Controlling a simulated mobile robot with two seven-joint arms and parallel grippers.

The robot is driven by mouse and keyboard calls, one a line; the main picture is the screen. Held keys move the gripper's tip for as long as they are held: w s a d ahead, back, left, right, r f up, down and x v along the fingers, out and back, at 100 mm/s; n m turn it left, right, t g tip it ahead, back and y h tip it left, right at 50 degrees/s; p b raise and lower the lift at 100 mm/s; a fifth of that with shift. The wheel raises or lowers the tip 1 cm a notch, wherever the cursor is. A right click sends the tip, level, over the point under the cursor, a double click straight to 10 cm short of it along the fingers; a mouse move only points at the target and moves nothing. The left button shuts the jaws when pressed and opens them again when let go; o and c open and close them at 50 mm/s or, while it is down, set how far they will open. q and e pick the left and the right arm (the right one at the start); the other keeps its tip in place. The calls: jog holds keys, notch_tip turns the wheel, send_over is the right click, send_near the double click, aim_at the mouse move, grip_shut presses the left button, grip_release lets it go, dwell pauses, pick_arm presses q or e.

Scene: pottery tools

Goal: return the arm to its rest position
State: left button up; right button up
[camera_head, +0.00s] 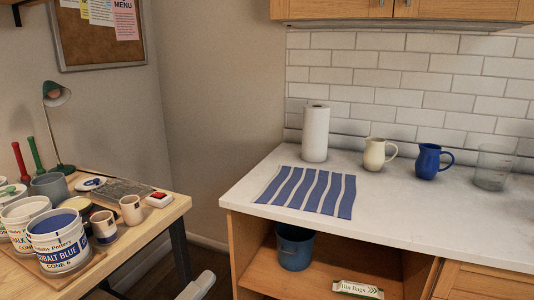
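Neither of my grippers shows in the head view; no fingers are visible. A rounded light grey part shows at the bottom edge, left of the counter's cabinet, and I cannot tell for sure what it is. No held object is visible.
A white counter (400,215) holds a paper towel roll (315,135), striped cloth (308,192), cream pitcher (374,154), blue pitcher (427,161) and clear measuring jug (492,168). A wooden table (165,217) at left carries a cobalt blue bucket (60,250) and mugs. Open floor lies between.

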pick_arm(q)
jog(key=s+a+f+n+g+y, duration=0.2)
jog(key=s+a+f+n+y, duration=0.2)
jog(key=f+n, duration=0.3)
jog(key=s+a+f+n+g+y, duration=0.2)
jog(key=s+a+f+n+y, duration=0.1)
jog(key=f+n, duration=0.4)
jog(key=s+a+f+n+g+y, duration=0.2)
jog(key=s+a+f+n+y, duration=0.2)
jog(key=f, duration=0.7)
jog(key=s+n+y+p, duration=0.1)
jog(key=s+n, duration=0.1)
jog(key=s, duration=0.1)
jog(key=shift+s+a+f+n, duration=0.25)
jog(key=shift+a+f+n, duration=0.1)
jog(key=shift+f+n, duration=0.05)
